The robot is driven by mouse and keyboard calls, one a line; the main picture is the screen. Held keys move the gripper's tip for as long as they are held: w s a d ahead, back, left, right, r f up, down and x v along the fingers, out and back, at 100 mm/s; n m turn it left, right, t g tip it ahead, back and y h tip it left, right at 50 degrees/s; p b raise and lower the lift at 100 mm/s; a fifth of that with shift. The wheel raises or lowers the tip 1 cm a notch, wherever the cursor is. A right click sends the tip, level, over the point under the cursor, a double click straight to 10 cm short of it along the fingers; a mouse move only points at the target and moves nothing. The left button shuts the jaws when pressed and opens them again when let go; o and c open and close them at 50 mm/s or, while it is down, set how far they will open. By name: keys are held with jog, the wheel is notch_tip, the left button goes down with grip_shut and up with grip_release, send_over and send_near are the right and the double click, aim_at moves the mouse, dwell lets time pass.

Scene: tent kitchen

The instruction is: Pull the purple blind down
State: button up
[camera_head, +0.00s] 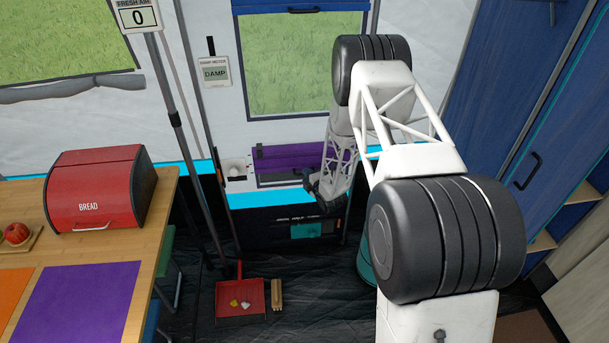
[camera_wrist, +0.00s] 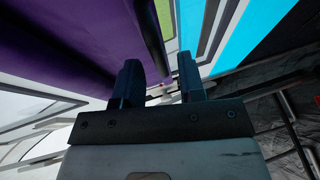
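The purple blind (camera_head: 288,156) shows in the head view as a short band across the top of a low window in the tent wall. My arm covers its right part. It fills much of the upper left in the wrist view (camera_wrist: 75,45). My gripper (camera_head: 312,182) is at the right part of this low window, close to the blind's lower edge. In the wrist view my gripper (camera_wrist: 160,82) has its two dark fingers apart, with the purple cloth beside and behind the left finger. I cannot tell whether the fingers touch the blind or its handle.
A blue blind (camera_head: 300,6) sits atop the larger window (camera_head: 290,65) above. A table with a red bread box (camera_head: 100,188) stands left. A metal pole (camera_head: 195,150) and a red dustpan (camera_head: 240,298) are nearer the middle. Blue cabinets (camera_head: 510,120) stand right.

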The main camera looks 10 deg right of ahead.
aim_at(304, 166)
jog(key=shift+x, duration=1.25)
grip_shut()
